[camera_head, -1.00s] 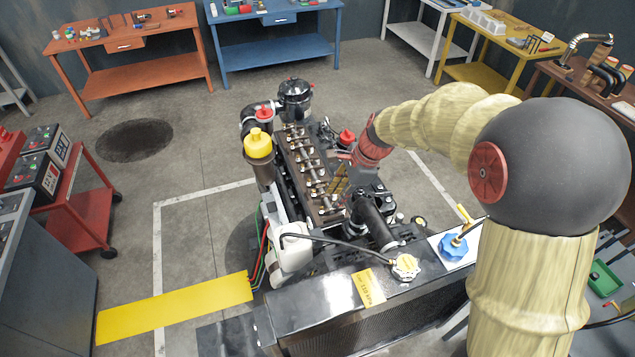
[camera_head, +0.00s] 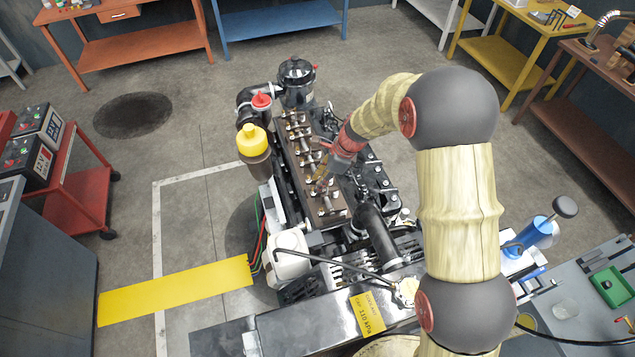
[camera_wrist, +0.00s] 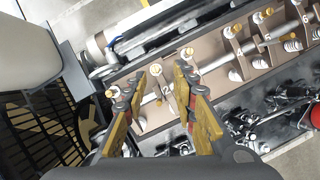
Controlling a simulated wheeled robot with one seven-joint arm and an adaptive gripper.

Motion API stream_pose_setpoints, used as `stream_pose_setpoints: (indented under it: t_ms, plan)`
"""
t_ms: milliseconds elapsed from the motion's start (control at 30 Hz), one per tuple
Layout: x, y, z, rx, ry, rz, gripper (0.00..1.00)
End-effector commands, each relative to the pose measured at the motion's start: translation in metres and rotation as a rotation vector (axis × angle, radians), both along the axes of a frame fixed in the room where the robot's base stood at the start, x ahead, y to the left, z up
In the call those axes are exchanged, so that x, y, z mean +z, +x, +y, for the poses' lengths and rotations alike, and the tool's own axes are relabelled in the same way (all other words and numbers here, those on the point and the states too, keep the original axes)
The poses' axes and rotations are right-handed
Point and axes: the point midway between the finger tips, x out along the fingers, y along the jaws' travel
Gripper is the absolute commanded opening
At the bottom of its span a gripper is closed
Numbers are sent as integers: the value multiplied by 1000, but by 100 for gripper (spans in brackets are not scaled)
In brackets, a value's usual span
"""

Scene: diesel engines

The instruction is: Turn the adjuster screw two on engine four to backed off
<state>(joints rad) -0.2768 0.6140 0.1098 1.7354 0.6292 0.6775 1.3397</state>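The engine (camera_head: 385,180) stands in the middle of the head view with its row of rockers uncovered. In the wrist view, a rocker marked 2 (camera_wrist: 167,92) lies between my fingers. The gold-tipped adjuster screw (camera_wrist: 155,69) at its upper end appears to be screw two. My gripper (camera_wrist: 159,73) is open, with yellow fingers spread on either side of this screw and nothing visibly held. Whether a finger touches the screw or how far it is turned, I cannot tell. In the head view, my gripper (camera_head: 322,182) is above the near half of the rocker row, small and partly blended with it.
Other adjuster screws (camera_wrist: 187,52) stand close along the row. A yellow-capped filter (camera_head: 252,145) and a white reservoir (camera_head: 290,262) flank the engine on the left. A black hose (camera_head: 378,235) and the radiator (camera_head: 300,325) are at the near end.

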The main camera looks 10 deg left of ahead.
Motion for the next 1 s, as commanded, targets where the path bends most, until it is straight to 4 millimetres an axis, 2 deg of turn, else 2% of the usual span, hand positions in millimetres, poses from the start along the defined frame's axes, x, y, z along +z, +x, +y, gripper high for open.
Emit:
stream_pose_setpoints:
  t_ms: [200,500,1000]
  plan:
    - [-16,0,9,1,1,-2,27]
    - [-19,-1,10,1,1,-2,27]
    - [-19,-1,10,1,1,-2,0]
